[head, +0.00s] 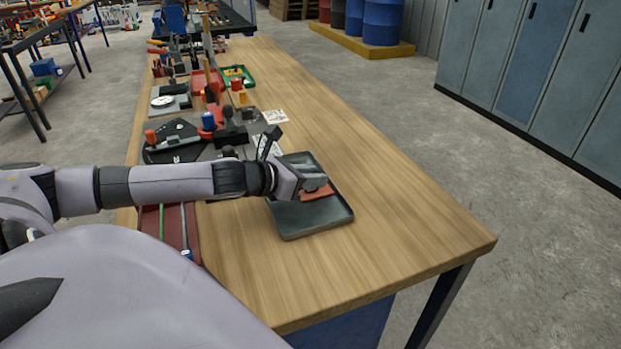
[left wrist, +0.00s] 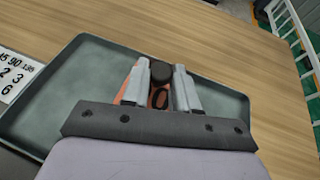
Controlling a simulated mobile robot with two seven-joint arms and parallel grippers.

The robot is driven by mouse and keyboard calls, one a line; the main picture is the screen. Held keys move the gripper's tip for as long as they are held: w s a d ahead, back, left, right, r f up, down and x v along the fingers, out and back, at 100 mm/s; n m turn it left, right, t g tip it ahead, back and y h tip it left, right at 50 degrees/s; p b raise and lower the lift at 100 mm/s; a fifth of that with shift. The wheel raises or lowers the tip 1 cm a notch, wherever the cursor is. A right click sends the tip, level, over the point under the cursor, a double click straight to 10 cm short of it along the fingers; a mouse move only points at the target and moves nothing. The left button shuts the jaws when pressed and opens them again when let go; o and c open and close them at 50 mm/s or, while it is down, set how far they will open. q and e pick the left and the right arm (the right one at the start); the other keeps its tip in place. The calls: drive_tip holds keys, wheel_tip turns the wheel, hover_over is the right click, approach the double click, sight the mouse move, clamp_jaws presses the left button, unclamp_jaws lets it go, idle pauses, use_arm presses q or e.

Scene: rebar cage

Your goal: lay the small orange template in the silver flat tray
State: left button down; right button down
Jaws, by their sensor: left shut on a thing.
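The silver flat tray (head: 312,220) lies on the wooden workbench; it is grey with a low rim, and it fills much of the left wrist view (left wrist: 225,100). My left gripper (head: 318,184) is over the tray and shut on the small orange template (head: 318,194). In the left wrist view the template (left wrist: 124,92) shows between and beside the fingers (left wrist: 160,92), with a dark round knob (left wrist: 161,73) between the fingertips. The template is within the tray's outline; I cannot tell whether it touches the tray floor. My right gripper is not in view.
Tools and a black board (head: 175,142) crowd the bench left of and behind the tray. A dark red tray (head: 172,228) with rods lies to the left. A printed number card (left wrist: 14,74) lies beside the tray. The bench to the right (head: 400,220) is clear.

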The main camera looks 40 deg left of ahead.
use_arm(q)
drive_tip(key=c, duration=0.9)
unclamp_jaws()
drive_tip(key=shift+f, duration=0.1)
drive_tip(key=shift+o, duration=0.2)
